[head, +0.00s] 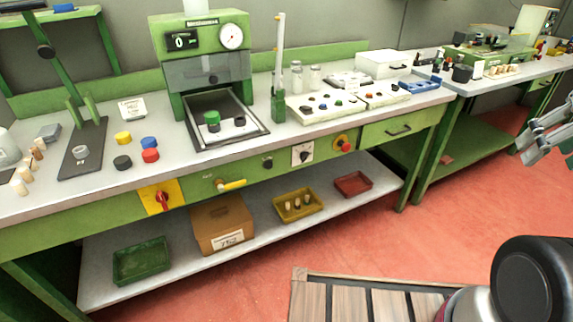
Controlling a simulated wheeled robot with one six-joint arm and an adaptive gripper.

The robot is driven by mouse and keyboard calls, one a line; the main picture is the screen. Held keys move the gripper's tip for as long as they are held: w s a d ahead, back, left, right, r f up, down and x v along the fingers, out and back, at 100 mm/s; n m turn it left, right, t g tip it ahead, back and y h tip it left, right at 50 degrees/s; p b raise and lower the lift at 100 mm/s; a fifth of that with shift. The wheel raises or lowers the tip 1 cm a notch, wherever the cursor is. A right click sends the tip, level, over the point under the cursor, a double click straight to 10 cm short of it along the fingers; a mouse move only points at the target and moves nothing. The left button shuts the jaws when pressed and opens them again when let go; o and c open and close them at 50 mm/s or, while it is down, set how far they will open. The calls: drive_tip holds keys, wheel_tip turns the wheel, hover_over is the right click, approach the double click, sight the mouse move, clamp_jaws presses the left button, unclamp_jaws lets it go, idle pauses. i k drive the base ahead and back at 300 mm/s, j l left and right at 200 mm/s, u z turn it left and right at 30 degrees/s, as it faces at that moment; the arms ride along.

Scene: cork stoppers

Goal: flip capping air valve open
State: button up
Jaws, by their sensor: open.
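A yellow lever handle (231,184) sits on the green front panel of the bench, roughly level and left of the middle. It looks like a valve lever, but I cannot read a label that names it as the capping air valve. To its left, a red rotary knob (162,200) sits on a yellow plate. My gripper (524,143) is at the far right edge, partly cut off by the frame. It is open and empty, in the air over the floor, well apart from the bench and the lever.
A green press (203,60) with a gauge stands on the bench. A cardboard box (222,223) and trays sit on the lower shelf. A wooden slatted platform (345,303) lies on the open red floor.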

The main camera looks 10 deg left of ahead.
sight(221, 188)
drive_tip(key=k+j+u, duration=0.15)
drive_tip(key=j, duration=0.2)
drive_tip(key=k+j+u, duration=0.2)
drive_tip(key=j, duration=0.2)
drive_tip(key=j+u, duration=0.15)
drive_tip(key=j, duration=0.2)
